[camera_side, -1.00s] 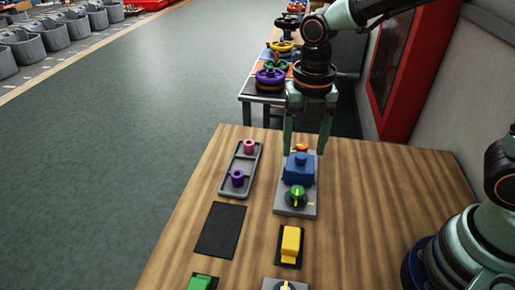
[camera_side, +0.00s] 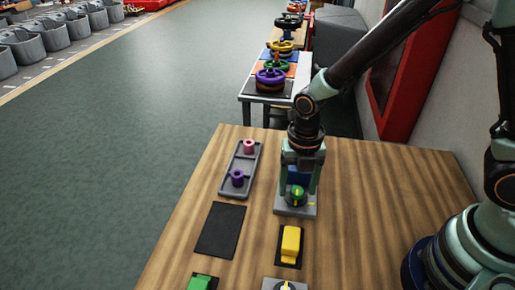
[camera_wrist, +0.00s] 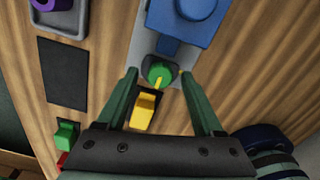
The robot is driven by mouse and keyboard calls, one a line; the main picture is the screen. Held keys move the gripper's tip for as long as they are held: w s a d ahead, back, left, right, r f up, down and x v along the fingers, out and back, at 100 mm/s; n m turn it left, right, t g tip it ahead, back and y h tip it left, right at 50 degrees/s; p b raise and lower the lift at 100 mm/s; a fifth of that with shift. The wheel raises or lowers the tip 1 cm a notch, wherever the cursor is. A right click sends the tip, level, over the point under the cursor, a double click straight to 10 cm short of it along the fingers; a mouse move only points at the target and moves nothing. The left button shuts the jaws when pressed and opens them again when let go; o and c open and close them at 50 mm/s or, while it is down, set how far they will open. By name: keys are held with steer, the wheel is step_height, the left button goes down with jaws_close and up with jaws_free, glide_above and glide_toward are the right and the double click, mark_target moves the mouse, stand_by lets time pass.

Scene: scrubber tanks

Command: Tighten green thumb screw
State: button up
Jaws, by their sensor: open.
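The green thumb screw (camera_side: 297,195) sits at the near end of a grey base plate (camera_side: 292,211), with a yellow pointer on it. In the wrist view the green screw (camera_wrist: 158,72) lies between and just beyond the fingertips. My gripper (camera_side: 299,190) points down over the plate, with one finger on each side of the screw. In the wrist view my gripper (camera_wrist: 159,72) is open, and both fingers look apart from the screw. The blue block (camera_wrist: 187,27) on the plate is mostly hidden behind my gripper in the side view. The orange part at the plate's far end is hidden.
A yellow block (camera_side: 291,243) on a black pad stands just nearer than the plate. A grey tray (camera_side: 228,190) with pink and purple knobs lies left. A black mat (camera_side: 220,230) is empty. A green block (camera_side: 200,282) stands at the near edge.

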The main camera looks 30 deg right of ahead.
jaws_close()
